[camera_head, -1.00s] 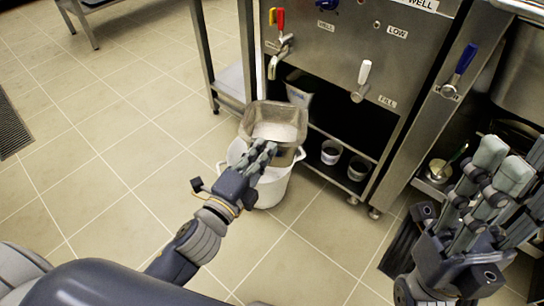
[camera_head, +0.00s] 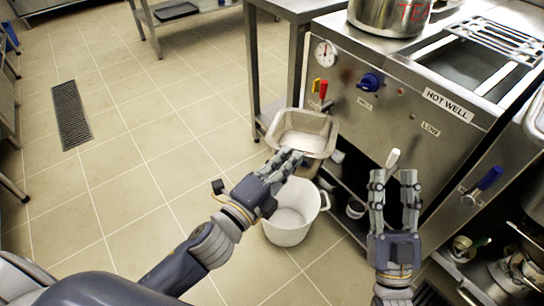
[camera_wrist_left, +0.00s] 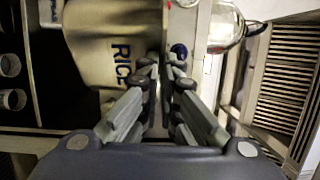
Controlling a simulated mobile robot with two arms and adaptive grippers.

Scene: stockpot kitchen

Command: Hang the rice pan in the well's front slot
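The rice pan (camera_head: 305,131) is a steel pan with pale contents, held above and behind a white bucket. My left gripper (camera_head: 290,158) is shut on its near rim. The left wrist view shows the pan's wall with the word RICE (camera_wrist_left: 121,62) beside my left fingers (camera_wrist_left: 160,75). The hot well (camera_head: 480,62) is a steel counter unit at upper right, with a dark opening and bars across its top. The pan is below and left of that top. My right gripper (camera_head: 394,180) is open and empty, fingers upright and apart, in front of the well's panel.
The white bucket (camera_head: 290,228) stands on the floor below the pan. A tea pot (camera_head: 390,14) sits on the unit's back left. Taps, a blue knob (camera_head: 370,81) and a white lever (camera_head: 392,158) stick out of the front. Floor at left is clear.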

